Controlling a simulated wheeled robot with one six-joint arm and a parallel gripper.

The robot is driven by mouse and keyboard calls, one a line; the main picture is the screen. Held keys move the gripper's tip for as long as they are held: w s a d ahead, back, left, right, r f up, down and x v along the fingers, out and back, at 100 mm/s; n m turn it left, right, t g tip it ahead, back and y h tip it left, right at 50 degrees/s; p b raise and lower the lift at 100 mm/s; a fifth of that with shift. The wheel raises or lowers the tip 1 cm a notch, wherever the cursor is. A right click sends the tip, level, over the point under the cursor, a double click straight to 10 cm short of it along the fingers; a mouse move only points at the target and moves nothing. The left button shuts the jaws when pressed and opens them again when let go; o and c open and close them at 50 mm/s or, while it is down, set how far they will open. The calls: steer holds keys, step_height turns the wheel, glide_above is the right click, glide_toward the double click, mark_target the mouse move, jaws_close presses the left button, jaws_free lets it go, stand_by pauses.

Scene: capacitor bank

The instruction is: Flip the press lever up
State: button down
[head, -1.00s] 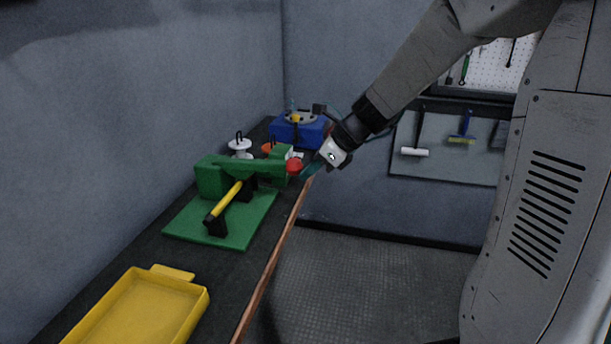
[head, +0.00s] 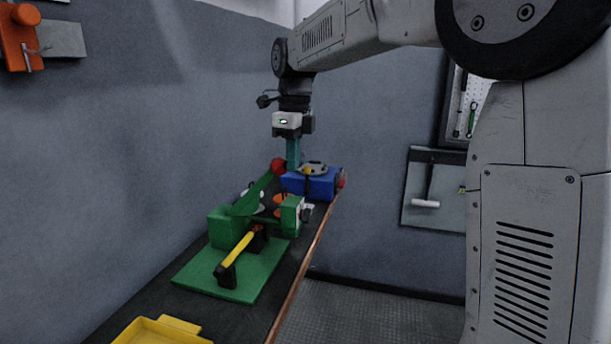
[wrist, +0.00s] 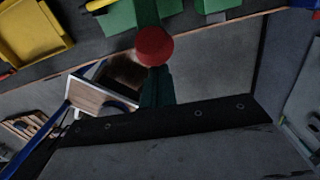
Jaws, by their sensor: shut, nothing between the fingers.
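The green press (head: 222,232) stands on a green base plate (head: 213,275) on the bench. Its green lever (head: 252,194) slants up toward the back right and ends in a red ball knob (head: 278,166). My gripper (head: 293,165) points down with its teal fingers shut and empty, right beside the knob.
A yellow bar (head: 240,246) on black supports lies across the base plate. A blue device (head: 317,186) stands behind the press. A yellow tray (head: 160,331) is at the bench's near end. A wall rises along the left. The floor right of the bench is clear.

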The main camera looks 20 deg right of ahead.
steer(key=shift+w+a+r, duration=0.55)
steer(key=shift+a+r, duration=0.15)
steer(key=shift+r, duration=0.1)
steer(key=shift+a+r, duration=0.1)
steer(key=s+d+f, duration=0.1)
steer(key=s+d, duration=0.2)
step_height(320, 180, up, 9)
steer(key=shift+w, duration=0.2)
steer(key=shift+d+r, duration=0.1)
stand_by(0.5)
